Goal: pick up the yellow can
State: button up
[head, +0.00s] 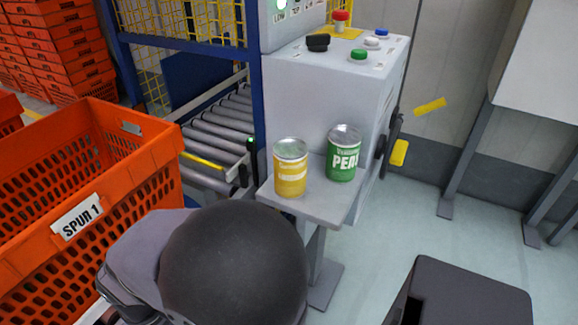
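The yellow can (290,178) stands upright on a small grey shelf (318,208), near its left side, in the head view. It has a silver top and a pale label. A green can (342,160) with "PEAS"-like lettering, partly unclear, stands upright on the same shelf to its right and slightly farther back. A small gap separates the two cans. Parts of my arm fill the bottom of the view, just in front of the shelf. My gripper's fingers do not show, and nothing visible touches the yellow can.
An orange tote (165,160) labelled "SPUR 1" stands at left. A roller conveyor (215,125) runs behind a blue post (257,105), left of the cans. A grey control box (310,95) with coloured buttons rises behind the shelf. Open floor (400,230) lies to the right.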

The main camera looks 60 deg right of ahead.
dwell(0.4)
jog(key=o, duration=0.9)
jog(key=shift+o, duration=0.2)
